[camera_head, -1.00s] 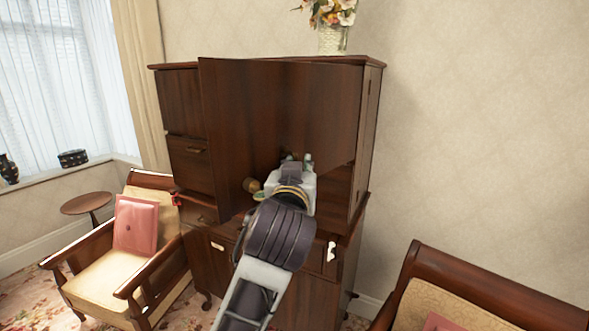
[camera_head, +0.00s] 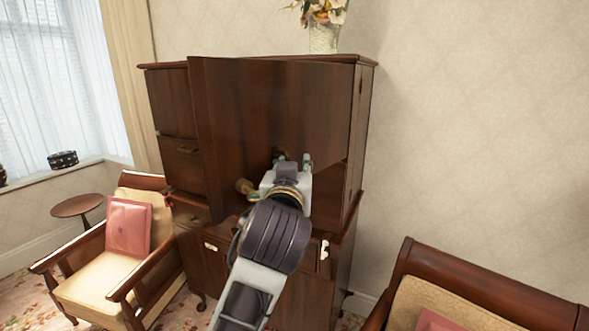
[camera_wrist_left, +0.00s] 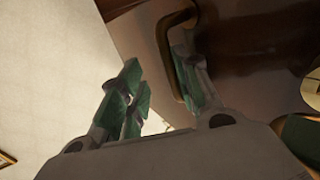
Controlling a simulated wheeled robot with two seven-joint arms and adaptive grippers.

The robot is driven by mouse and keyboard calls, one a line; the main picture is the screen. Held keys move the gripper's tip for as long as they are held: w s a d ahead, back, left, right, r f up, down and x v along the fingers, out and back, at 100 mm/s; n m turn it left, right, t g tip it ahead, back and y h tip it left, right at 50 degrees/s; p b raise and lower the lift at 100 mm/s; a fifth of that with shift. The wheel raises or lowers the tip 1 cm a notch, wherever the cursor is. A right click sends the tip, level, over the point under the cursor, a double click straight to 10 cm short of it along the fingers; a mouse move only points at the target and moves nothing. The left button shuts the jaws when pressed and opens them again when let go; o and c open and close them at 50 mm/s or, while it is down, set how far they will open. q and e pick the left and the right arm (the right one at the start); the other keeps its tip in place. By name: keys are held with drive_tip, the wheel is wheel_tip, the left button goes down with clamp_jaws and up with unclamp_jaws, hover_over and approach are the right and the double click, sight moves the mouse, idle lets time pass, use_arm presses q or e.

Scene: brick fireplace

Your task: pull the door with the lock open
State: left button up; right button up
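The dark brown cabinet (camera_head: 365,120) stands against the wall. Its large upper door (camera_head: 250,100) is swung out from the cabinet front, standing ajar at an angle. A round brass-coloured piece (camera_head: 243,187) shows low on the door, left of my gripper; I cannot tell if it is the lock. My left gripper (camera_head: 293,160) is at the door's lower part. In the left wrist view its green-padded fingers (camera_wrist_left: 160,90) are spread apart. A curved brass-brown handle (camera_wrist_left: 168,40) lies against or beside the right finger; contact is unclear. My right gripper is out of view.
An armchair (camera_head: 85,285) with a pink cushion stands left of the cabinet, and another armchair (camera_head: 480,280) at the lower right. A small round table (camera_head: 77,205) is by the window. A flower vase (camera_head: 323,38) stands on the cabinet. Wall right of the cabinet is bare.

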use_arm(q)
drive_tip(key=s+a, duration=0.1)
drive_tip(key=s, duration=0.6)
drive_tip(key=shift+s, duration=0.35)
drive_tip(key=shift+s+a, duration=0.15)
drive_tip(key=shift+s, duration=0.1)
drive_tip(key=shift+w, duration=0.1)
